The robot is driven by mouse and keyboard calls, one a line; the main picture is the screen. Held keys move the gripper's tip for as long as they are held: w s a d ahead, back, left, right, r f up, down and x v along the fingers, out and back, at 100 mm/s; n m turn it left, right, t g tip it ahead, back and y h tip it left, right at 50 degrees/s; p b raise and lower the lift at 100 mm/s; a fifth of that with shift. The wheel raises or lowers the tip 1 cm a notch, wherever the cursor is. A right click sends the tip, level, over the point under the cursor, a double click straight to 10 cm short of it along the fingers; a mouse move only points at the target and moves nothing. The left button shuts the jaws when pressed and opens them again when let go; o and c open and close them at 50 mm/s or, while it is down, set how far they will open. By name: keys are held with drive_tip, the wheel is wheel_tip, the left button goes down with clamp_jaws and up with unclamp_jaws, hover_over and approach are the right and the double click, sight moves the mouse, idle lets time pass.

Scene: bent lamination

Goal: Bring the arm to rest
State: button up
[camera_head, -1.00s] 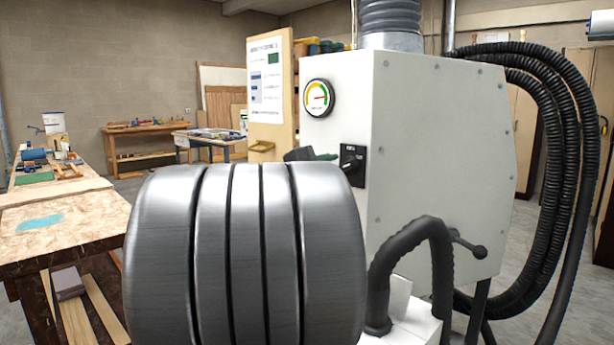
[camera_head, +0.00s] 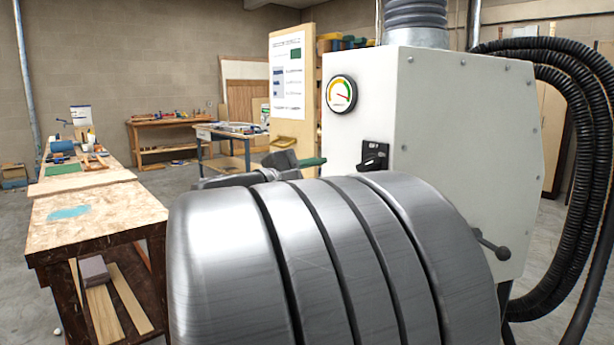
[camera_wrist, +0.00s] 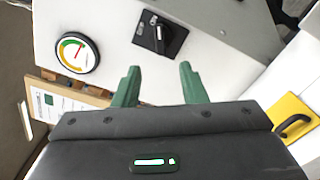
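My gripper shows in the wrist view (camera_wrist: 155,88) with two green fingers spread apart and nothing between them. In the head view a green finger of it (camera_head: 310,163) shows beside the machine, behind the large grey ribbed part of my arm, which hides much of the lower middle. The gripper faces the white machine cabinet (camera_head: 460,120). A black rotary switch (camera_head: 374,158) is on the cabinet front, and it also lies just beyond the fingertips in the wrist view (camera_wrist: 158,34). I cannot tell the exact distance; no contact shows.
A round gauge (camera_head: 341,94) sits above the switch. Black hoses (camera_head: 590,130) hang at the right. A wooden workbench (camera_head: 95,215) with a blue patch stands at the left. Open floor lies between it and the back benches (camera_head: 165,135).

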sight(365, 162)
drive_tip(key=b+x, duration=0.1)
drive_tip(key=x, duration=1.2)
drive_tip(key=shift+w+d, duration=0.25)
drive_tip(key=shift+d, duration=0.05)
drive_tip(key=shift+w+d, duration=0.1)
drive_tip(key=shift+d, duration=0.1)
drive_tip(key=shift+a+r+n+p, duration=0.2)
drive_tip(key=shift+r+n+p, duration=0.1)
drive_tip(key=shift+p, duration=0.95)
drive_tip(key=n+p, duration=0.6)
drive_tip(key=p, duration=0.4)
drive_tip(key=shift+a+p, duration=0.1)
drive_tip(key=shift+p, duration=0.2)
idle(0.6)
